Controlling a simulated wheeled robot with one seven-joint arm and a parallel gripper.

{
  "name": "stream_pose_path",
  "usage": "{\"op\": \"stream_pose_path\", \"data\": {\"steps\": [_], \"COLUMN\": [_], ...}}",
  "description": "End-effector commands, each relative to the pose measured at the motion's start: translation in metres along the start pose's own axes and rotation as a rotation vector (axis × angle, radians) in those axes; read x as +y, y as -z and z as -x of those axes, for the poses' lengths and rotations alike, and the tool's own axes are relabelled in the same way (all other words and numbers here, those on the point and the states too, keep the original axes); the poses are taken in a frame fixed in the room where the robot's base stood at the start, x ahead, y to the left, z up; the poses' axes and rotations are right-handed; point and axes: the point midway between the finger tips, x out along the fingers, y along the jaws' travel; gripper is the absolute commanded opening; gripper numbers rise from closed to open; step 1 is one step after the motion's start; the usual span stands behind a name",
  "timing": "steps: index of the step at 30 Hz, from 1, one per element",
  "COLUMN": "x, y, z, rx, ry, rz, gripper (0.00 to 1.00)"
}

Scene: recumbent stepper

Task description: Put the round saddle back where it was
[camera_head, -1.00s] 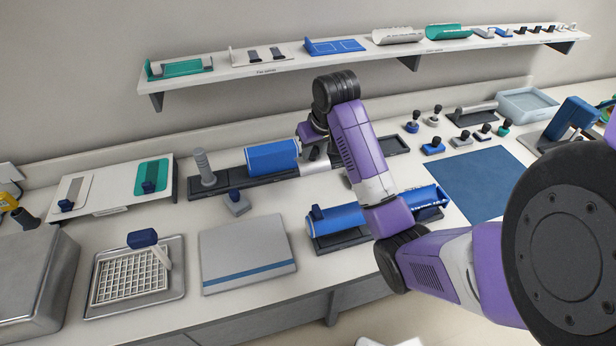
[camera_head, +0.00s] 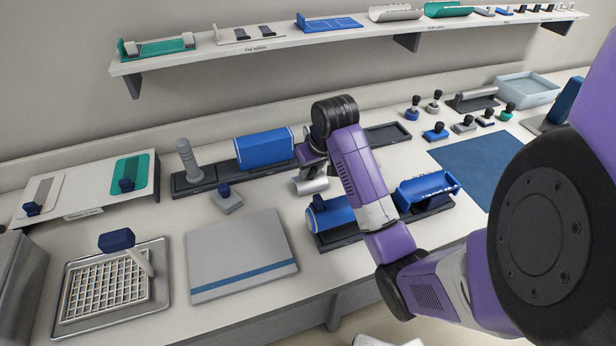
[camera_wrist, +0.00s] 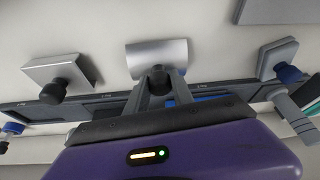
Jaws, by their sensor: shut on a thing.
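The round saddle is a silver, curved piece with a dark knob. It shows in the head view (camera_head: 311,184) in front of the long dark rail, and in the wrist view (camera_wrist: 157,56) at top centre. My gripper (camera_wrist: 158,80) is shut on its knob. In the head view my gripper (camera_head: 309,170) is partly hidden by my purple arm. The saddle appears to hang over the pale bench; its exact height I cannot tell. The dark rail (camera_head: 222,181) carries a grey upright handle (camera_head: 188,160) and a blue rounded block (camera_head: 264,149).
A flat grey block with a blue knob (camera_head: 228,199) stands left of the saddle. A blue cylinder (camera_head: 333,215) and a blue cradle (camera_head: 427,186) sit on a dark base in front. A grey board (camera_head: 240,248) lies front left. Several knobbed stamps stand right, near a blue mat (camera_head: 478,163).

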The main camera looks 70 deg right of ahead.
Motion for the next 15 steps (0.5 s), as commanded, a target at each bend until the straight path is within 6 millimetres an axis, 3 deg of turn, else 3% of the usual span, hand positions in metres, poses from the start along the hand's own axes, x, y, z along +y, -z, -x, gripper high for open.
{"op": "stream_pose_path", "data": {"steps": [2,14,15], "x": [0.0018,0.0015,0.0015], "y": [-0.0065,-0.0074,-0.0078], "z": [-0.0097,-0.0099,-0.0107], "rx": [0.001,0.001,0.001], "ry": [-0.001,0.000,0.000], "rz": [-0.002,0.000,0.000], "gripper": [0.00,0.00,0.30]}}
